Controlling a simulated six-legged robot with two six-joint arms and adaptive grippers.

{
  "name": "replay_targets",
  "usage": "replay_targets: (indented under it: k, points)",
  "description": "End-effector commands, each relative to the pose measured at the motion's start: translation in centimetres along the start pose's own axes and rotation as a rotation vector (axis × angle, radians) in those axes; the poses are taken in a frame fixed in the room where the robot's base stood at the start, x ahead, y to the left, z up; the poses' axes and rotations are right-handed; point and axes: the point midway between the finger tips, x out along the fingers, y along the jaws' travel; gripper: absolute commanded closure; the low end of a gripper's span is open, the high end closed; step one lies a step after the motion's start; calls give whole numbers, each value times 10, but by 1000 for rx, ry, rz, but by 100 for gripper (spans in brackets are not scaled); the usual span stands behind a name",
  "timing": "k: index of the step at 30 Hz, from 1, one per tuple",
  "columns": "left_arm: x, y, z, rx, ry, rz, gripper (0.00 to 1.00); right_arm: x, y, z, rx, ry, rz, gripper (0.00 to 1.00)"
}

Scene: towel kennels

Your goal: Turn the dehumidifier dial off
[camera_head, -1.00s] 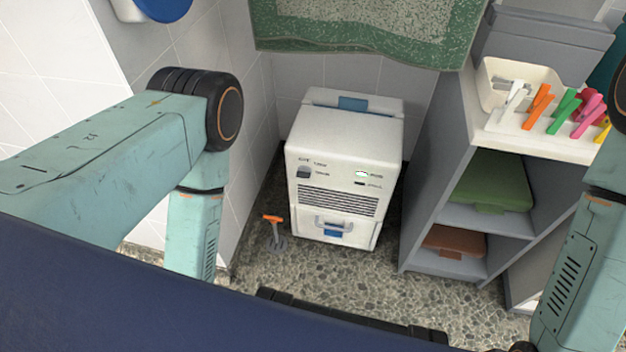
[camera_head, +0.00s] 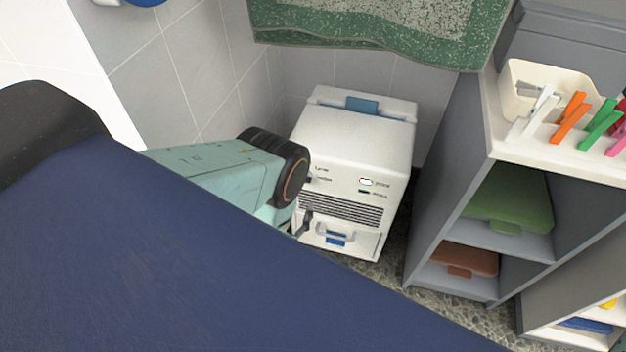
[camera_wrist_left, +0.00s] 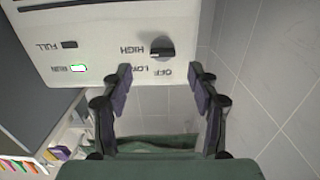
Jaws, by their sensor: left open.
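The dehumidifier (camera_head: 352,142) is a white box against the tiled wall in the head view. Its dark dial (camera_wrist_left: 162,48) shows in the left wrist view, on an upside-down panel marked HIGH, LOW and OFF; I cannot tell its exact setting. The green RUN light (camera_wrist_left: 79,68) is lit. My left gripper (camera_wrist_left: 160,72) is open and empty, its fingertips just short of the dial and spread to either side, apart from it. In the head view my left arm covers the front's left edge and partly hides the dial. My right gripper is out of view.
A green-edged towel (camera_head: 375,35) hangs above. Tiled wall closes the left.

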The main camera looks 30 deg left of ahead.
Motion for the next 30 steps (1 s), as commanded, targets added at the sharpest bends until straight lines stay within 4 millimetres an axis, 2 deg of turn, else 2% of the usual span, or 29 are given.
replay_targets:
  k: [6,15,21,30]
  points:
    - [4,-4,-8,-7,42,-5,40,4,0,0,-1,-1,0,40]
    - [51,-4,-9,-7,40,-6,40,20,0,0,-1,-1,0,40]
    - [72,-2,-10,-7,37,-3,40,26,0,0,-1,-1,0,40]
    - [78,-1,-11,-6,36,-1,40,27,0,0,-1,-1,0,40]
